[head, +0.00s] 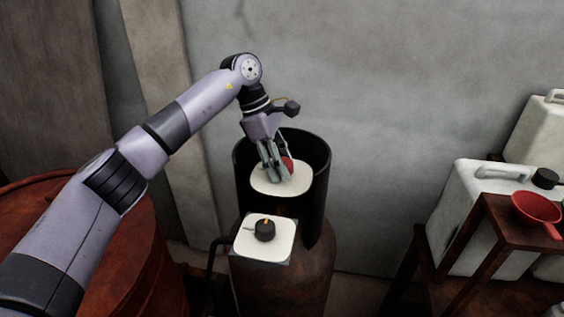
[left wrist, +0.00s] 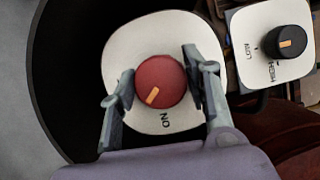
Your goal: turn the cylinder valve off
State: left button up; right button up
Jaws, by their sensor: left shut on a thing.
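The cylinder valve is a round red knob (left wrist: 160,82) with an orange mark, on a white rounded plate (left wrist: 125,48). The orange mark points toward the lower left in the left wrist view, close to the "ON" label below the knob. No "OFF" label shows. In the head view the red knob (head: 287,164) shows partly behind my fingers, over the plate (head: 297,186) inside a dark open collar atop the cylinder (head: 312,265). My left gripper (head: 273,168) reaches down from above, its fingers shut on opposite sides of the knob. My right gripper is not in view.
A black knob (head: 264,230) with an orange mark sits on a second white plate, labelled LOW and HIGH, in front of the collar (head: 320,165). A rusty red drum (head: 125,260) stands left. White jugs (head: 465,200) and a red funnel (head: 537,207) are at right.

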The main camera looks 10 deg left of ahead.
pick_arm(q)
jog(key=m, duration=0.2)
jog(key=m+g+p, duration=0.1)
jog(key=shift+r+m+y, duration=0.2)
jog(key=shift+m+y, duration=0.1)
jog(key=shift+m, duration=0.1)
jog(key=m+p, duration=0.1)
jog(key=m, duration=0.1)
jog(key=m+g+p, duration=0.1)
jog(key=m, duration=0.1)
jog(key=shift+g+y, duration=0.3)
jog(key=shift+y, duration=0.1)
jog(key=shift+f+m, duration=0.1)
jog(key=shift+m, duration=0.2)
jog(key=o, duration=1.1)
jog(key=shift+f, duration=0.1)
jog(key=shift+o, duration=0.2)
notch_tip(320, 180, up, 10)
